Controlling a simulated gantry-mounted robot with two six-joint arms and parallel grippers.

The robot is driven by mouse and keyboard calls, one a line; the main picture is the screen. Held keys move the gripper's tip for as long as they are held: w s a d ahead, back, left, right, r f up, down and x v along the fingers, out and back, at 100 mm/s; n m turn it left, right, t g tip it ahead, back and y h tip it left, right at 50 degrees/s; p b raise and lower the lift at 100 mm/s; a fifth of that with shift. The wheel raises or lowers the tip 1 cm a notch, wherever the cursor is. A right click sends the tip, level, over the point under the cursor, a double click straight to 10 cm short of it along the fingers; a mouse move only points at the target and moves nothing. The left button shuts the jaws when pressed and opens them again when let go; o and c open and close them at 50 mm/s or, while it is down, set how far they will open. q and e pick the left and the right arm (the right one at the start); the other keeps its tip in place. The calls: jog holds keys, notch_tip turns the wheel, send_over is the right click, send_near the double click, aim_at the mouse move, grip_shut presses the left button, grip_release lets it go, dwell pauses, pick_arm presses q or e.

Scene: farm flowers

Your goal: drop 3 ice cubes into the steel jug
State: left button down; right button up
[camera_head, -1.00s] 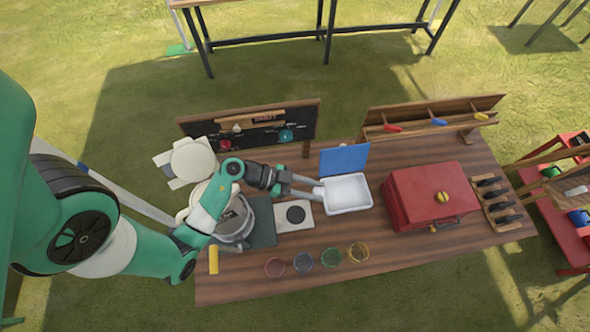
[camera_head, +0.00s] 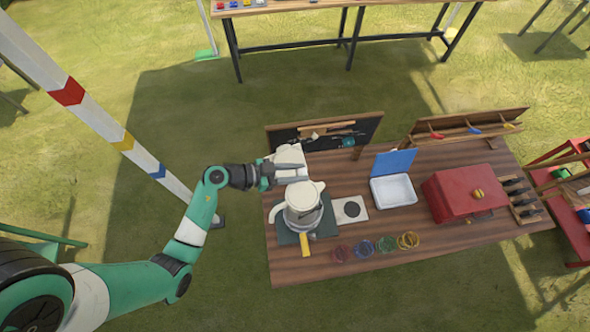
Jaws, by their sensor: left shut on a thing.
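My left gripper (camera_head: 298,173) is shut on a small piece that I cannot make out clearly. Its fingers point right, in front of a white object at the back left of the table and just behind the jug in the picture. The jug (camera_head: 304,212) stands upright on a dark green mat (camera_head: 286,238); its upper part and handle look pale, its lower part grey. Its inside cannot be seen. The white cool box (camera_head: 393,204) has its blue lid (camera_head: 394,162) open; single ice cubes in it cannot be made out. My right gripper is not in view.
A white plate with a dark disc (camera_head: 350,209) lies between jug and cool box. A yellow block (camera_head: 305,244) and several coloured rings (camera_head: 362,249) are along the front. A red box (camera_head: 455,196) stands right. A tool board (camera_head: 370,128) stands behind.

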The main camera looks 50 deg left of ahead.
pick_arm(q)
jog(key=shift+w+f, duration=0.15)
jog(key=shift+f, duration=0.2)
notch_tip(320, 180, down, 5)
jog(key=b, duration=0.4)
jog(key=shift+f+b, duration=0.2)
jog(key=shift+b, duration=0.15)
jog(key=shift+c, duration=2.3)
grip_release()
